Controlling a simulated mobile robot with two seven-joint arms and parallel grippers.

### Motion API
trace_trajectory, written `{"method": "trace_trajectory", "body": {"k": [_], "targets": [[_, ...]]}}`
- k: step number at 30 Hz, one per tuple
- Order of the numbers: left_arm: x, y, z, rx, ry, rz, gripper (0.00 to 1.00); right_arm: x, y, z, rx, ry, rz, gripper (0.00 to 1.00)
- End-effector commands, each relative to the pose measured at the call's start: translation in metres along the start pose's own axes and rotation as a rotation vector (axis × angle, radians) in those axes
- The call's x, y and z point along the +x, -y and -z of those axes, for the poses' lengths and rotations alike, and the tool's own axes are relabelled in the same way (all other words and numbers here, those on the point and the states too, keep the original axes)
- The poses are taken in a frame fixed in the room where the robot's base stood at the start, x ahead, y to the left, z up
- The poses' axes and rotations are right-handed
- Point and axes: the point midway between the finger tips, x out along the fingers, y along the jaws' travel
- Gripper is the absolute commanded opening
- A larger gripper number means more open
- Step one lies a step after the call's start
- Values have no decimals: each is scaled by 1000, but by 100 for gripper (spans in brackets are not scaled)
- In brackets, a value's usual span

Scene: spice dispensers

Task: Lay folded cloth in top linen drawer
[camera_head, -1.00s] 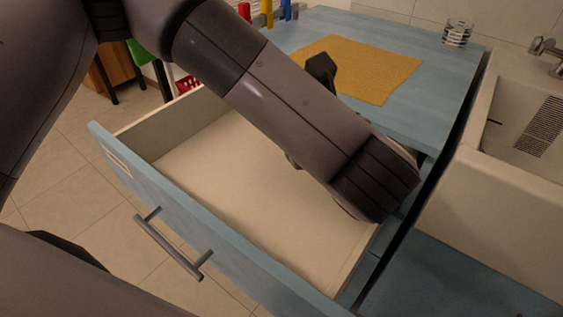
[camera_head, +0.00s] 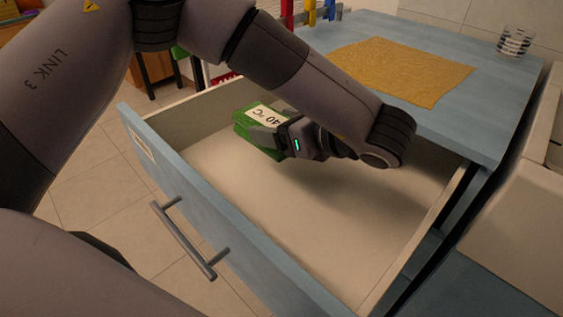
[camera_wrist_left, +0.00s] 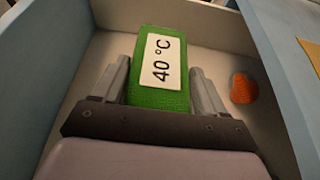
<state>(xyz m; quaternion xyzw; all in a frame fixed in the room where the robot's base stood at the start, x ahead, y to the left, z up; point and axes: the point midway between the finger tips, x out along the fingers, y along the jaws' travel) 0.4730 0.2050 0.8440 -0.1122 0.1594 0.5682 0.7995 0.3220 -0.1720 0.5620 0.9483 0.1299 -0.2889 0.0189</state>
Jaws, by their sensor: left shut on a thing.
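The green folded cloth (camera_head: 243,124) is a thick block with a white "40 °C" label. It also shows in the wrist view (camera_wrist_left: 176,99). My left gripper (camera_head: 268,136) is shut on it, with one finger along each side in the wrist view (camera_wrist_left: 160,82). The cloth is over the far left part of the open drawer (camera_head: 290,225), within its walls. I cannot tell whether it touches the drawer floor. The drawer has a blue front with a grey bar handle (camera_head: 185,240). My right gripper is not in view.
A small orange object (camera_wrist_left: 243,88) lies on the drawer floor, right of the cloth in the wrist view. The blue counter (camera_head: 490,60) behind bears a yellow mat (camera_head: 400,72) and a striped glass (camera_head: 515,42). The drawer's near floor is clear.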

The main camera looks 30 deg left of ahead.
Motion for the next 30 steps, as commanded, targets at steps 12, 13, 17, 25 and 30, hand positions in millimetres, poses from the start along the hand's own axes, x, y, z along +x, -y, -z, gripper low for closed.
{"method": "trace_trajectory", "body": {"k": [12,13,17,25,30], "targets": [[22,0,53,2,-1,-1,39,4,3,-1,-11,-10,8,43],[24,0,58,1,0,-1,39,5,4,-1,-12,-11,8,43],[30,0,72,0,0,0,39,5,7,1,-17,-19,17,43],[30,0,73,-2,0,1,75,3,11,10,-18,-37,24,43],[30,0,73,-1,0,1,97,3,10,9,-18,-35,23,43]]}}
